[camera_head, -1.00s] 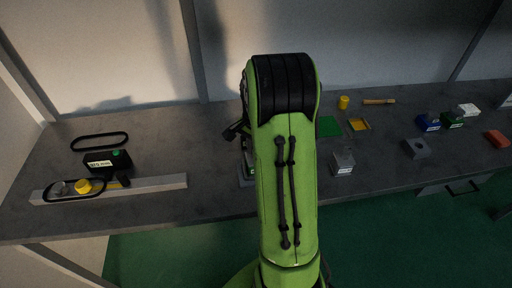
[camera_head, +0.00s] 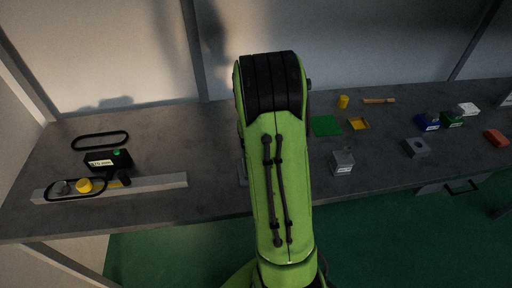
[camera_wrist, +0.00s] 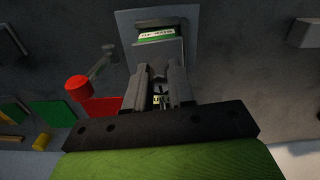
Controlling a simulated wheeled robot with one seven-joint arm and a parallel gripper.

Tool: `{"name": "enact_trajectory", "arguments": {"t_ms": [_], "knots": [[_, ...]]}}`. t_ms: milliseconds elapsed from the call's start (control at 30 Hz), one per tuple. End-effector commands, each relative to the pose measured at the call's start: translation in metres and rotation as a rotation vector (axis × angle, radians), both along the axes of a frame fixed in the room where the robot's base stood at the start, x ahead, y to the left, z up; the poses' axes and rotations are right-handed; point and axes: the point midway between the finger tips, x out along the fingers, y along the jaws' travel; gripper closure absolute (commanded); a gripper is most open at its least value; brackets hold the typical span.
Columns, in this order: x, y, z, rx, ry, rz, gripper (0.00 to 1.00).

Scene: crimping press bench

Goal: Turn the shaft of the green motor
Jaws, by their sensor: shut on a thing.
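In the wrist view, a green block with a white label (camera_wrist: 155,35), which looks like the green motor, sits in a grey holder (camera_wrist: 185,19). My gripper (camera_wrist: 158,73) is at the block's near side, its two grey fingers closed together on a small part. That part looks like the motor's shaft, but the fingers hide most of it. Another small label shows between the fingers nearer the palm. In the head view my arm covers the gripper and the motor.
In the wrist view, a red knob (camera_wrist: 78,88) and a red part stand close left of the fingers. On the bench are a green mat (camera_head: 326,126), a grey block (camera_head: 343,162), a black labelled box (camera_head: 108,161) and a grey rail (camera_head: 155,184).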

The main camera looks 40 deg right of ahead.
Motion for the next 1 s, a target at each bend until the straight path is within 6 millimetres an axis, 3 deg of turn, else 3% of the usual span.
{"name": "enact_trajectory", "arguments": {"t_ms": [600, 1000], "knots": [[0.0005, -0.0001, 0.0004, -0.001, -0.002, 0.579, 1.0], [0.0004, -0.0002, 0.0005, -0.001, -0.001, 0.853, 1.0]]}}
